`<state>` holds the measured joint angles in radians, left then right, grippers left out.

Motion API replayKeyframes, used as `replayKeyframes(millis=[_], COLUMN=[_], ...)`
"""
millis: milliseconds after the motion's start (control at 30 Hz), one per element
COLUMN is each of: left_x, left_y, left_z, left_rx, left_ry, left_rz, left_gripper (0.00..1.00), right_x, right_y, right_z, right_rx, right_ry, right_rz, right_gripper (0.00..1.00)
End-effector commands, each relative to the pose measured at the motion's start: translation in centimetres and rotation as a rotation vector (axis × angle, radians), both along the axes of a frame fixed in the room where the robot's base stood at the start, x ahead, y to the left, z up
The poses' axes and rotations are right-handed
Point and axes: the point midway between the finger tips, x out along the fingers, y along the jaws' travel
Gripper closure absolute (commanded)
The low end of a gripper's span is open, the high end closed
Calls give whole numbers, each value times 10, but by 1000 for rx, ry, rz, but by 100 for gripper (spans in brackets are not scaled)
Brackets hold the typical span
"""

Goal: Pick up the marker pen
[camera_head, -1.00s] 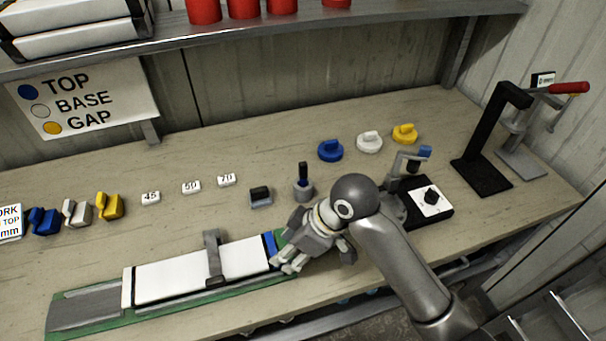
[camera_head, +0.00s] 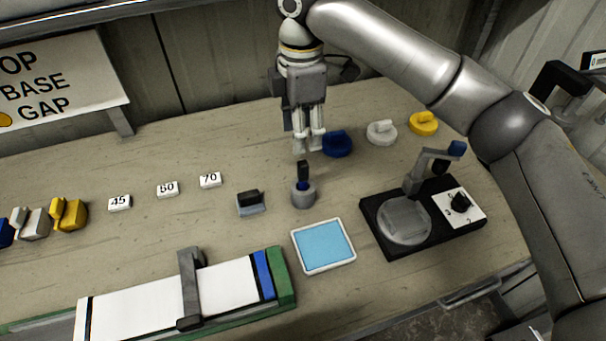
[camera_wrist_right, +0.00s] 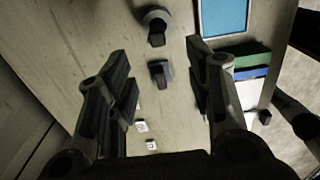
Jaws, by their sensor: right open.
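The marker pen (camera_head: 303,173), dark with a blue section, stands upright in a small round grey holder (camera_head: 303,195) on the bench. In the right wrist view the pen (camera_wrist_right: 157,38) and its holder (camera_wrist_right: 155,17) show near the top, beyond the fingertips. My right gripper (camera_head: 309,147) points down just behind the pen in the head view, apart from it. In the right wrist view its fingers (camera_wrist_right: 160,62) are spread with nothing held between them. My left gripper is not in view.
A black-topped grey block (camera_head: 250,203) sits left of the holder. A blue pad (camera_head: 323,245) lies in front, and a black-based device (camera_head: 378,238) stands to the right. A blue knobbed disc (camera_head: 337,144) is close beside my right gripper. The long white liner (camera_head: 150,304) lies front left.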

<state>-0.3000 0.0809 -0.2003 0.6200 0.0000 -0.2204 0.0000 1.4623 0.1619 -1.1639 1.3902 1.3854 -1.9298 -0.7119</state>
Motion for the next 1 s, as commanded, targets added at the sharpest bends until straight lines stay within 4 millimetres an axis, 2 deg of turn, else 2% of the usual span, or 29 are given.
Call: replayKeyframes(millis=[200,467,733,833,1000], left_x=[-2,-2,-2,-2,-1], left_y=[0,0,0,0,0], left_z=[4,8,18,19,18], left_rx=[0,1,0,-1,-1], left_ry=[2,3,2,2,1], left_rz=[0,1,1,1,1], left_gripper=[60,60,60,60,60], right_x=[0,1,6,6,6], right_y=[-1,-1,-3,-3,-2], right_z=[-33,-55,-94,-102,-104], right_rx=[-3,-3,-2,-2,-1], right_ry=[3,1,3,2,0], right_rz=[1,0,0,1,1], right_gripper=[53,53,53,53,53])
